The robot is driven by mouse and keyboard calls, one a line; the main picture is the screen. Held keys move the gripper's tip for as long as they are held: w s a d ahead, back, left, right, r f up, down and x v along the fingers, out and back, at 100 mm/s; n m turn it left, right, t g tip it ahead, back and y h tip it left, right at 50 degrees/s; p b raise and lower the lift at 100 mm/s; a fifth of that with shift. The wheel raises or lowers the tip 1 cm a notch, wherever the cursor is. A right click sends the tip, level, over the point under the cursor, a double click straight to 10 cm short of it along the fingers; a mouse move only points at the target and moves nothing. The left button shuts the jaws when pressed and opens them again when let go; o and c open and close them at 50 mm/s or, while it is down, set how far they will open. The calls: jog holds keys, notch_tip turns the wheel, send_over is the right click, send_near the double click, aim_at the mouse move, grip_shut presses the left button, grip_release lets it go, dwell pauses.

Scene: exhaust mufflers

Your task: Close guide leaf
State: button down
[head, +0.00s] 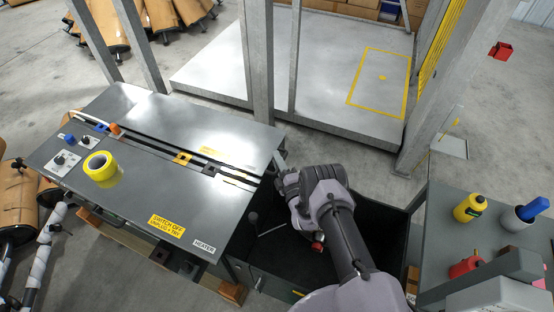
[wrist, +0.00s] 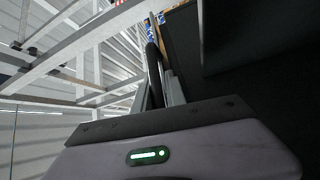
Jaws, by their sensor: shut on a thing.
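My gripper (wrist: 160,85) points away at the bottom of the wrist view and is shut on a dark, narrow, upright part (wrist: 154,70). I cannot tell whether this part belongs to the guide leaf. In the head view my wrist is beside the right edge of the grey heater table (head: 130,205), and my own arm hides the fingertips and what they hold. Dark slotted rails (head: 150,143) run across the table top toward that edge. No guide leaf can be made out with certainty.
A yellow tape roll (head: 100,167) lies on the heater table. A dark bin (head: 270,262) is below my arm. A right-hand bench holds a yellow bottle (head: 469,208) and a red container (head: 465,267). Grey posts (head: 258,60) stand behind the table.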

jog(key=shift+w+r, duration=0.1)
jog(key=shift+r, duration=0.1)
jog(key=shift+f+n+t+b, duration=0.35)
jog(key=shift+f+b, duration=0.35)
jog(key=shift+b, duration=0.3)
jog(key=shift+r, duration=0.15)
jog(key=c, duration=1.6)
grip_release()
jog(key=shift+o, duration=0.7)
jog(key=shift+f, duration=0.2)
